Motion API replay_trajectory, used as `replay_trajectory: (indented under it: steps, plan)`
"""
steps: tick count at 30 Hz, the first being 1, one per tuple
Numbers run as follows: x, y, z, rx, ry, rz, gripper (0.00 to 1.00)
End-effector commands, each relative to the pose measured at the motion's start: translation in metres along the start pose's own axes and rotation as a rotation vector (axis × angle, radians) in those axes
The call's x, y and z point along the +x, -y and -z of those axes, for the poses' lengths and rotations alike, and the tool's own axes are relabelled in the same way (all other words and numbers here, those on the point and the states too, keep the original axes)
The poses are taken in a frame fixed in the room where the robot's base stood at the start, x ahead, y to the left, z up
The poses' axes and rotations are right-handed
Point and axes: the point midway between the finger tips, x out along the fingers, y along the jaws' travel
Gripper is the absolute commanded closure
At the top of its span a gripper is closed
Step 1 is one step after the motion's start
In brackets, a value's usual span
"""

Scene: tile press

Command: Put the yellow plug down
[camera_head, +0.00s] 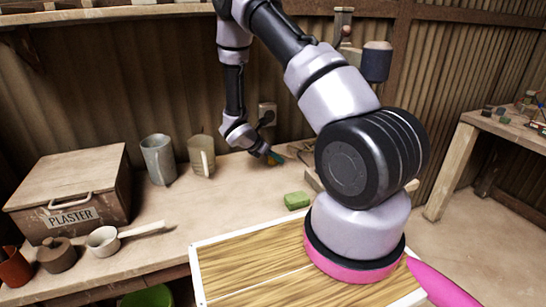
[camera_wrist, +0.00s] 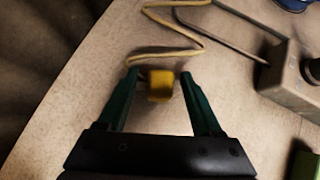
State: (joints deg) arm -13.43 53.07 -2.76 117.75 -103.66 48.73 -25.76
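The yellow plug (camera_wrist: 160,86) is between the two green fingers of my gripper (camera_wrist: 159,74) in the wrist view, close to the fingertips. Narrow gaps show between the plug and the fingers on both sides, so the fingers are open around it. A pale yellow cord (camera_wrist: 190,50) lies in bends just beyond the plug. In the head view my gripper (camera_head: 275,157) is low over the back of the workbench (camera_head: 225,190). The plug is too small there to make out clearly, and whether it rests on the bench is hard to tell.
A grey box-like block (camera_wrist: 290,80) with a rod is at right in the wrist view. A green block (camera_head: 297,200) lies nearer on the bench. Bare bench lies between.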

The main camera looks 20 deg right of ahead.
Motion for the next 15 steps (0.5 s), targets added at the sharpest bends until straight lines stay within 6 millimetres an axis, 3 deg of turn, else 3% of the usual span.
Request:
replay_trajectory:
  steps: [8,15]
  plan:
    - [-0.008,0.0,-0.008,0.003,0.0,-0.001,0.33]
    - [-0.058,-0.001,-0.009,0.001,0.001,-0.004,0.33]
